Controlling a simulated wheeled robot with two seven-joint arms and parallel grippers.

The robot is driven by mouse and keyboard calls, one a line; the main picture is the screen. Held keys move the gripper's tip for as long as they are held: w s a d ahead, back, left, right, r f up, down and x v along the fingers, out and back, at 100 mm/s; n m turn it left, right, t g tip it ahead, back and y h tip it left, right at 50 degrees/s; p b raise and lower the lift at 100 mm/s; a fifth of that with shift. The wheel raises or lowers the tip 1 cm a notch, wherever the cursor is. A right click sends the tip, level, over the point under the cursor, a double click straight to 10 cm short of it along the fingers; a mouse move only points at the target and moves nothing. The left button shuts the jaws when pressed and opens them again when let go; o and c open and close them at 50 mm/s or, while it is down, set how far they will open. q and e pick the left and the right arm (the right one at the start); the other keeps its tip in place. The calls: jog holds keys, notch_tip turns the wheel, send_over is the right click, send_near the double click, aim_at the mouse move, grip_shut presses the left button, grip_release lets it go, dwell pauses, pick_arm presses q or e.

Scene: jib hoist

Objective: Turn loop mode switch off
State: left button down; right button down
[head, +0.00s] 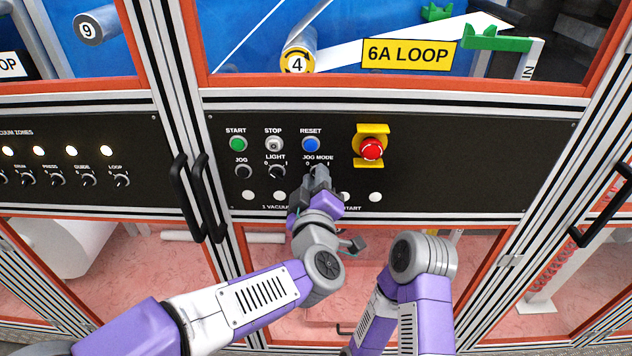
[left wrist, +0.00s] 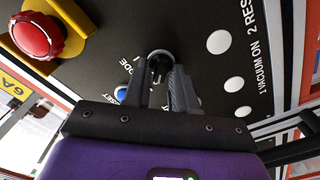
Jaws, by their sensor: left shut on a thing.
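The switch labelled JOG MODE is mostly hidden behind my left gripper (head: 318,173) in the head view; its label shows just above the fingers. In the left wrist view, the dark round switch knob (left wrist: 160,64) stands between the two fingertips of my left gripper (left wrist: 164,74), which is shut on it. I cannot read the knob's pointer position clearly. A separate small knob labelled LOOP (head: 121,181) is on the left panel under VACUUM ZONES. My right arm shows at the lower middle, but its gripper does not show.
A red emergency stop (head: 371,149) on a yellow mount is to the right. The green START (head: 238,144), white STOP (head: 274,144) and blue RESET (head: 311,145) buttons sit above. The LIGHT knob (head: 277,171) is close left. Black door handles (head: 190,198) stick out further left.

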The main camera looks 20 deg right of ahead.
pick_arm(q)
jog(key=c, duration=1)
grip_release()
jog(key=shift+o, duration=0.2)
jog(key=v, duration=0.7)
jog(key=shift+s, duration=0.3)
jog(key=shift+a+r, duration=0.1)
